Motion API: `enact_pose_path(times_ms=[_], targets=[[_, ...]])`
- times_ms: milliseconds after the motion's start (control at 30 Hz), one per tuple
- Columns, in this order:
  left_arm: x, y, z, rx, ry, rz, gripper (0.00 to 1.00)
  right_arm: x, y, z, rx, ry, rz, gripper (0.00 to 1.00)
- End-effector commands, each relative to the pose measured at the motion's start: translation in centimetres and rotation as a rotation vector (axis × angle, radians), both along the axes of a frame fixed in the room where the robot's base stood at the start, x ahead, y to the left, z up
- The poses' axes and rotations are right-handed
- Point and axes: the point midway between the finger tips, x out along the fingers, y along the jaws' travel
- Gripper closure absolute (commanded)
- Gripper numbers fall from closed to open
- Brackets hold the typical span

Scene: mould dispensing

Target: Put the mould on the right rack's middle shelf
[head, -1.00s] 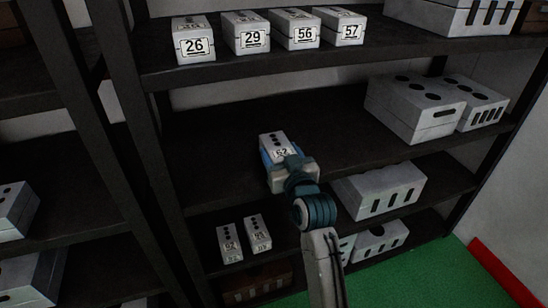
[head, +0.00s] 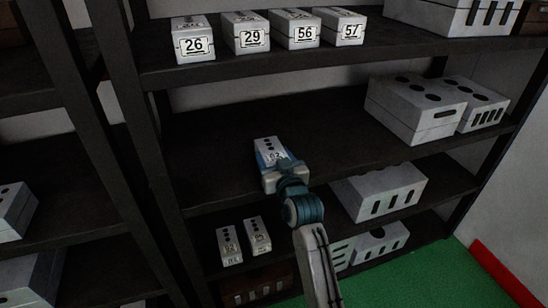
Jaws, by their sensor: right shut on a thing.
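My right gripper (head: 276,170) is shut on a small white mould (head: 267,145) with dark round holes on top and a number label that is partly covered. The mould shows at the front part of the rack's middle shelf (head: 330,125), left of centre. I cannot tell whether it touches the shelf or is just above it. The gripper covers its near end. My left gripper is not in view.
Two larger white moulds (head: 412,110) stand on the right of the same shelf. Several numbered moulds (head: 247,35) line the shelf above. Two small moulds (head: 229,246) and larger ones sit below. A dark post (head: 125,110) bounds the rack at left.

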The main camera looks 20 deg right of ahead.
Motion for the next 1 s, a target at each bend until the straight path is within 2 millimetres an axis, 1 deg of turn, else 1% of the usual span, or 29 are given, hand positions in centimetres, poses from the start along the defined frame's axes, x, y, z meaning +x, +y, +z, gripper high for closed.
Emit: enact_pose_path(times_ms=[33,67,100,167,400,500,567,667,900,1000], targets=[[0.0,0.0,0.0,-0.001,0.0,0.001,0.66,0.0,0.0,0.0,0.0,-0.003,0.0,0.88],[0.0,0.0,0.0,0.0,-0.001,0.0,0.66,0.0,0.0,-0.2,0.0,0.002,0.0,0.36],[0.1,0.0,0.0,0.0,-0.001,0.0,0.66,0.0,0.0,-0.2,0.0,0.001,0.0,0.28],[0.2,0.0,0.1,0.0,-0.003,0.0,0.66,0.0,0.0,-0.2,0.0,0.001,0.0,0.18],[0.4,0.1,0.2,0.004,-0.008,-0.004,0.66,0.0,0.0,-0.2,0.0,0.001,0.0,0.18],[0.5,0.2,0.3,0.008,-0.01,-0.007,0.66,0.0,0.0,0.2,0.0,-0.001,0.0,0.18],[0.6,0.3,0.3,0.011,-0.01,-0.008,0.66,-0.6,0.0,0.1,0.0,0.001,0.0,0.18],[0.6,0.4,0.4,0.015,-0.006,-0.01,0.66,-2.2,-0.1,0.0,0.001,0.002,-0.001,0.18],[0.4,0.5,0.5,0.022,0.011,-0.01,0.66,-7.4,-0.3,0.0,0.001,0.004,-0.001,0.18],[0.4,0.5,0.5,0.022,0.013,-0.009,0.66,-9.2,-0.3,0.0,0.001,0.003,0.0,0.18]])
